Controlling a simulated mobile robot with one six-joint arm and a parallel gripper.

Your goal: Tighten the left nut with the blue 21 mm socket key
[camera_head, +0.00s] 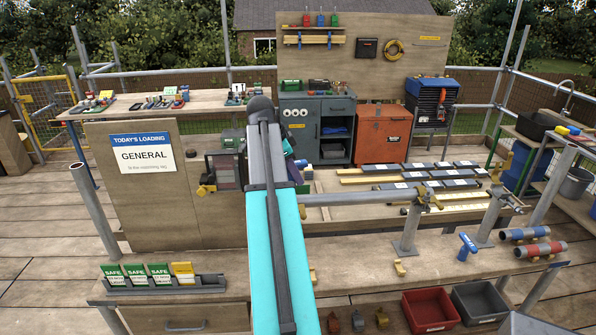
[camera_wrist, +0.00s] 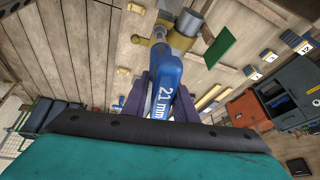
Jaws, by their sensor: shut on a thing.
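My gripper (camera_wrist: 160,88), with purple fingers, is shut on the blue socket key (camera_wrist: 165,72), marked 21 mm, in the wrist view. The key's far end meets or overlaps a brass-coloured coupler (camera_wrist: 138,40) beside a grey tube end (camera_wrist: 191,22). I cannot tell whether the socket sits on a nut; the nut itself is not clear. In the head view my arm hides most of the gripper and the work spot. A horizontal grey tube (camera_head: 365,199) runs right from behind my arm to another brass-coloured coupler (camera_head: 429,197).
A blue T-shaped tool (camera_head: 466,246) stands on the front bench (camera_head: 370,272). Tubes with blue (camera_head: 527,233) and red bands (camera_head: 540,250) lie at right. Green SAFE tags (camera_head: 136,274) stand in a rack at left. Upright posts (camera_head: 411,225) rise from the bench.

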